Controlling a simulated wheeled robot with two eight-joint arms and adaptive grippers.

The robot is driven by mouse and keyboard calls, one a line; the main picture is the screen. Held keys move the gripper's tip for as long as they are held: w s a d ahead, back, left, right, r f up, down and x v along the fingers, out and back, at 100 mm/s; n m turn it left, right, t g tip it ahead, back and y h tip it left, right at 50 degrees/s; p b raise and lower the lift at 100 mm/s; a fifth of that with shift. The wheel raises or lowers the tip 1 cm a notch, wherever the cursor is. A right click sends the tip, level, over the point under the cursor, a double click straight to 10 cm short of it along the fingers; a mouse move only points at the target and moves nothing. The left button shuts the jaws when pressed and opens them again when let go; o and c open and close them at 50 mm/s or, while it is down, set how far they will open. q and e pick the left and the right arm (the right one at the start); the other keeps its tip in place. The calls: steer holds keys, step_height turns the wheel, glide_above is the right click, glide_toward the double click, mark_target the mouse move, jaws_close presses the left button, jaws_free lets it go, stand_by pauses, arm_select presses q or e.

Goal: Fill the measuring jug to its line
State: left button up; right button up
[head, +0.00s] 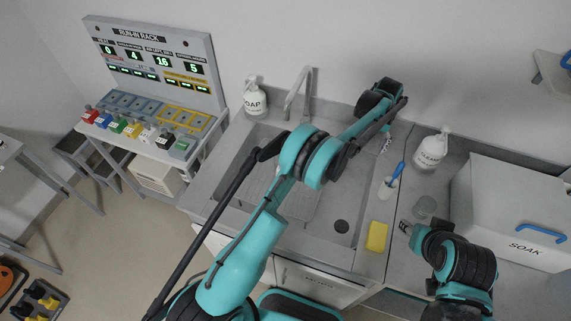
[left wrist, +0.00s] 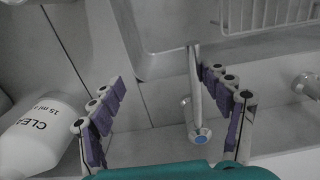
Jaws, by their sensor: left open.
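A clear jug-like vessel (head: 425,206), probably the measuring jug, stands on the counter right of the sink; its line and any water in it are too small to see. My left gripper (head: 386,143) is over the counter at the sink's back right. In the left wrist view my left gripper (left wrist: 168,115) is open. A metal tap lever with a blue cap (left wrist: 200,136) shows between its fingers, nearer the right one; I cannot tell whether they touch. My right gripper (head: 404,227) is beside the vessel, at its lower left; its fingers are too small to read.
The sink (head: 345,205) has a tall spout (head: 299,92) behind it. A yellow sponge (head: 377,236), a cup with a blue brush (head: 388,187), a white cleaner bottle (head: 432,150) and a SOAK box (head: 510,210) stand right of it. A soap bottle (head: 255,98) is at back left.

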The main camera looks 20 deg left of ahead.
arm_select(q)
steer(key=shift+d, duration=2.35)
stand_by(5.7)
